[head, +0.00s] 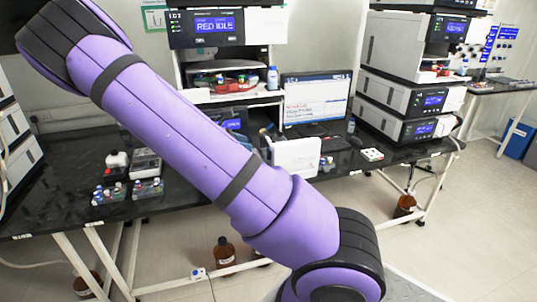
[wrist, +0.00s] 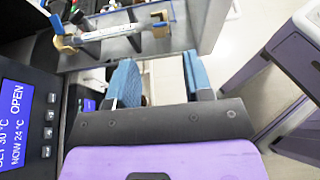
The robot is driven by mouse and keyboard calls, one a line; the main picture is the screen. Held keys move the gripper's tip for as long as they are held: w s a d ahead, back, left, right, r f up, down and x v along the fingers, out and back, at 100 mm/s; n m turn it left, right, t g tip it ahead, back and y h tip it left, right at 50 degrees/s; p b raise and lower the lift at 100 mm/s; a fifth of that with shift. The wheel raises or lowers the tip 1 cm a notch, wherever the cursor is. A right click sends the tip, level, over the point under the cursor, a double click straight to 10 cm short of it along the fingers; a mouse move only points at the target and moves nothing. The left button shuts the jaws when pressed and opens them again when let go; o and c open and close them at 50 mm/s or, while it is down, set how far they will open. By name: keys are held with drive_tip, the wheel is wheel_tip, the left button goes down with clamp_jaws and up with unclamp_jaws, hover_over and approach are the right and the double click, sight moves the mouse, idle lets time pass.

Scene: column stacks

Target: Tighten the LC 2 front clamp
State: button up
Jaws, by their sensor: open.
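My gripper (wrist: 162,75) shows in the wrist view with its two blue fingers apart and nothing between them. Just beyond the fingertips, a pale column (wrist: 108,33) lies across an opened compartment. A tan clamp (wrist: 65,43) is at its left end and another tan clamp (wrist: 159,24) at its right end. The fingers appear apart from both clamps. How tight either clamp is, and which is the front one, I cannot tell. The display (wrist: 15,115) beside the gripper reads OPEN, with 30 °C set and 24 °C now. The gripper is not visible in the head view.
In the head view, instrument stacks stand at the middle (head: 207,28) and right (head: 398,70) of the dark bench (head: 60,185). Vial racks (head: 127,190) lie at left. In the wrist view, the panel edge is close left of the fingers.

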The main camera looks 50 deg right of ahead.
drive_tip(key=x, duration=1)
drive_tip(key=shift+d+f, duration=0.1)
drive_tip(key=shift+s, duration=0.1)
drive_tip(key=c, duration=0.8)
